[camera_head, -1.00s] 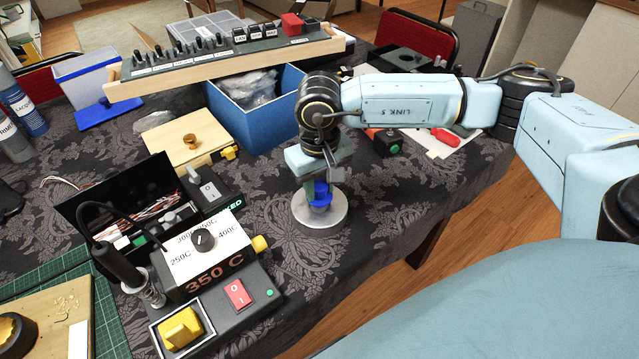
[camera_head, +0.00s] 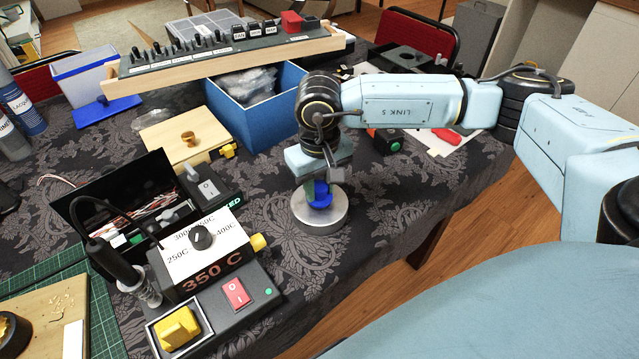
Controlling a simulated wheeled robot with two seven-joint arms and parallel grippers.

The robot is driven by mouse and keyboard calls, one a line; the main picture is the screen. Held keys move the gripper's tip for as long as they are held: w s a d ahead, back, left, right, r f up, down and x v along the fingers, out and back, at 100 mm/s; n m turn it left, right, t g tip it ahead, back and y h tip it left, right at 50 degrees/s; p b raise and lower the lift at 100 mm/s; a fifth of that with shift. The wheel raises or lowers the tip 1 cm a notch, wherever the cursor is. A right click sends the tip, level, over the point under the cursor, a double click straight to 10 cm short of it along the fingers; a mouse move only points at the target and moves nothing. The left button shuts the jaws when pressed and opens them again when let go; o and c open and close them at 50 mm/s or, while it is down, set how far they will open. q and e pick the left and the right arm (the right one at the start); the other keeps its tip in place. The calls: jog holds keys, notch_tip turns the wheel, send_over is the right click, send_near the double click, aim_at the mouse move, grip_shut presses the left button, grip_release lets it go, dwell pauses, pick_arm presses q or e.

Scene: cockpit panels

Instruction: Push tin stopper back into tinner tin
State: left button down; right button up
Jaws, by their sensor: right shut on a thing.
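The tinner tin is a round silver-grey tin (camera_head: 322,222) standing upright on the dark patterned cloth, right of the soldering station. The blue stopper (camera_head: 321,194) is at the top of the tin, upright. My right gripper (camera_head: 318,188) points down over the tin and is shut on the blue stopper. The gripper and wrist hide part of the stopper and the tin's far rim, so I cannot tell how deep the stopper sits. My left gripper is not in view.
The soldering station (camera_head: 215,275) with its 350 C label stands left of the tin. A blue box (camera_head: 258,124) with a clear bag is behind. A wooden board (camera_head: 187,137) lies at the back left. Bare cloth (camera_head: 400,200) lies right of the tin, up to the table edge.

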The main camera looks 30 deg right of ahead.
aim_at(319, 186)
jog(key=shift+f+b, duration=0.6)
jog(key=shift+f, duration=0.1)
jog(key=o, duration=1)
notch_tip(319, 186, up, 14)
jog(key=shift+f+p, duration=0.25)
jog(key=shift+p, duration=0.85)
